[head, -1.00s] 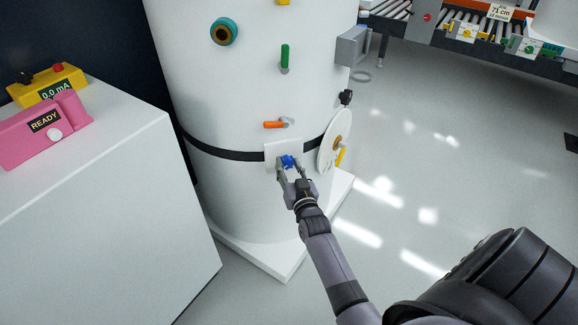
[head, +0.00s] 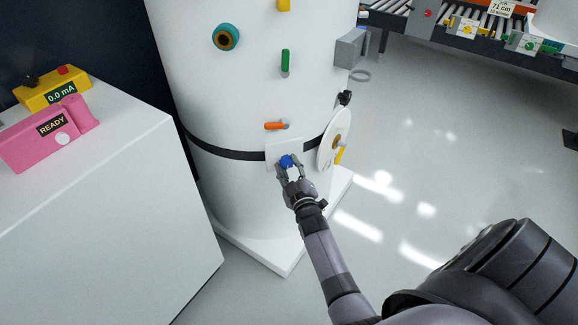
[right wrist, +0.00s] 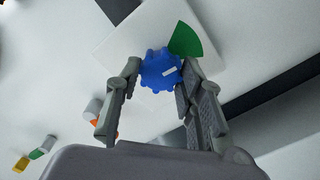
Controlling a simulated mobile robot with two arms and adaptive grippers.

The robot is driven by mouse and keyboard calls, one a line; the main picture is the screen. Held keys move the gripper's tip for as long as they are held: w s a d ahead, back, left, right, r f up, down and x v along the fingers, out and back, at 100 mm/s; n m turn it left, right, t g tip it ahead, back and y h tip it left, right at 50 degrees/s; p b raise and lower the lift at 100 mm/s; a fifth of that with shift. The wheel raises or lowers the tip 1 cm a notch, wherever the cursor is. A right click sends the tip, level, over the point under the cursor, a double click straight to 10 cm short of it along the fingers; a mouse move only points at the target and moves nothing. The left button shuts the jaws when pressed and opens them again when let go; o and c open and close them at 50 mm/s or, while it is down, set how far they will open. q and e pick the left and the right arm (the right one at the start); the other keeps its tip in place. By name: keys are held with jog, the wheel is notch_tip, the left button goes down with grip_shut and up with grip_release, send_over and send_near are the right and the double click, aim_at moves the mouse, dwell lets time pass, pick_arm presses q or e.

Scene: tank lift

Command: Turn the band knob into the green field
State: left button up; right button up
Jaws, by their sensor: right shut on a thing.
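The band knob (right wrist: 158,70) is blue and lobed, with a short white mark on its face. It sits on a white plate (right wrist: 118,45) on the black band of the white tank. The green field (right wrist: 186,40) is a wedge at the knob's upper right in the right wrist view. The white mark points right and slightly up, near the wedge's lower edge; I cannot tell exactly if it lies inside. My right gripper (right wrist: 155,82) is shut on the knob, one finger on each side. In the head view the knob (head: 286,161) shows between the right gripper's fingers (head: 288,168). My left gripper is out of view.
An orange handle (head: 275,126) is just above the plate, a green one (head: 285,62) higher. A round white disc (head: 335,140) stands out from the tank at right. A white cabinet (head: 110,210) with pink and yellow boxes stands left. Floor at right is clear.

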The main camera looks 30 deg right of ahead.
jog(key=shift+f+n, duration=0.1)
jog(key=shift+n, duration=0.6)
jog(key=o, duration=1.2)
jog(key=shift+c, duration=0.2)
jog(key=shift+s, duration=0.1)
jog(key=v, duration=0.7)
jog(key=shift+s, duration=0.15)
